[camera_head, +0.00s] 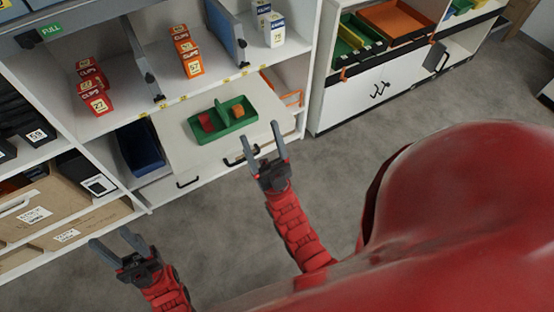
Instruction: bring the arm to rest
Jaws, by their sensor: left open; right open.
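My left gripper (117,246) is open and empty at the lower left, in front of the cardboard boxes on the low shelf. My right gripper (262,146) is open and empty. Its fingers point up in the picture towards the pulled-out white board (190,160), close to the board's front edge and a black handle. I cannot tell whether they touch it. A green divided tray (223,131) lies on the board, with a red item (206,122) in its left part and an orange item (238,111) in its right part. My own red body covers the lower right.
Red boxes (97,101), orange boxes (188,60) and white-blue boxes (274,32) stand on the shelf above. A dark blue bin (140,147) sits left of the board. Cardboard boxes (40,206) fill the lower left. Grey floor (345,165) is clear.

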